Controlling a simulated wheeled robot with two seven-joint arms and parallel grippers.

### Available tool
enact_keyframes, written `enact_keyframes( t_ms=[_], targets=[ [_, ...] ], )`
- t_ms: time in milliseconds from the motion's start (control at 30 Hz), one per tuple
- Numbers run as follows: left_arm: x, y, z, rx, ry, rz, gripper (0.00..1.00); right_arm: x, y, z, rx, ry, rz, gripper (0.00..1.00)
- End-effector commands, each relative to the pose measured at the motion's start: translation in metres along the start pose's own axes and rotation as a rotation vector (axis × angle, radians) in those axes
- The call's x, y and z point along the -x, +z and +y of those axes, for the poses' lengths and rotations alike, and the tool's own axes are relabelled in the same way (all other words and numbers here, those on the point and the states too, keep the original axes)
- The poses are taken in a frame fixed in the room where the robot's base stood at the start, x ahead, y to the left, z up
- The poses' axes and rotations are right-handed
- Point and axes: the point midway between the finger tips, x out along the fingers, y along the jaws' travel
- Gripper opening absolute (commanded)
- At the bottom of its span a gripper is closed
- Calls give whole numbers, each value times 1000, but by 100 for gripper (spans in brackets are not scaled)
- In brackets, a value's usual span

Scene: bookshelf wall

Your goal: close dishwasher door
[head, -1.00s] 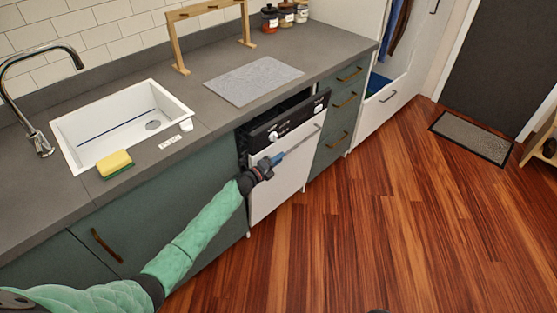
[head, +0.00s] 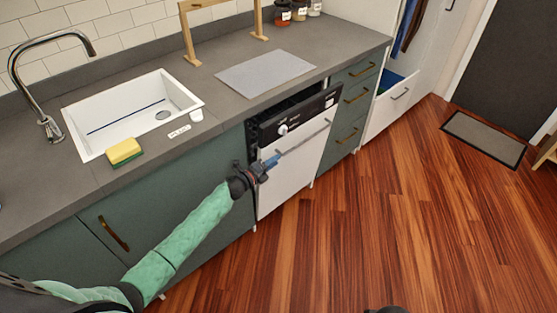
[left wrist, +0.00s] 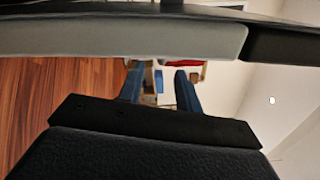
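The dishwasher door (head: 292,172) is a white front with a black control panel (head: 298,114) along its top and a thin bar handle. It stands slightly ajar, tilted out at the top, with a dark gap behind the panel. My left gripper (head: 274,159) is in front of the door's left part, just below the panel, near the handle's left end. I cannot tell whether it touches the door. In the left wrist view, its two blue fingers (left wrist: 159,76) are apart with nothing seen held between them. My right gripper is not in view.
The grey counter (head: 215,110) holds a white sink (head: 130,112), a yellow sponge (head: 124,151) and a grey mat (head: 264,73). Green drawers (head: 350,112) stand right of the dishwasher. The wooden floor (head: 400,220) in front is clear.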

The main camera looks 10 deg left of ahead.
Motion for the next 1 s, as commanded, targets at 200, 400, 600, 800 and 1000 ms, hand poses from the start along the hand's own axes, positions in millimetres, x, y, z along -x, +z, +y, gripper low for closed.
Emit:
enact_keyframes(
  t_ms=[200, 400, 600, 800, 1000],
  targets=[
    [3, 0, -1, 0, 0, 0, 34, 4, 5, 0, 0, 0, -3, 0],
    [5, -3, 4, 3, 3, 1, 13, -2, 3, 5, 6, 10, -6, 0],
    [20, -39, 42, 39, 28, 12, 0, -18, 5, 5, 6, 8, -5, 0],
    [34, -95, 77, 105, 42, 16, 0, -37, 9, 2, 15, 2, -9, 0],
    [40, -144, 85, 80, 40, 34, 0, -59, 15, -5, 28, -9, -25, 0]
  ],
)
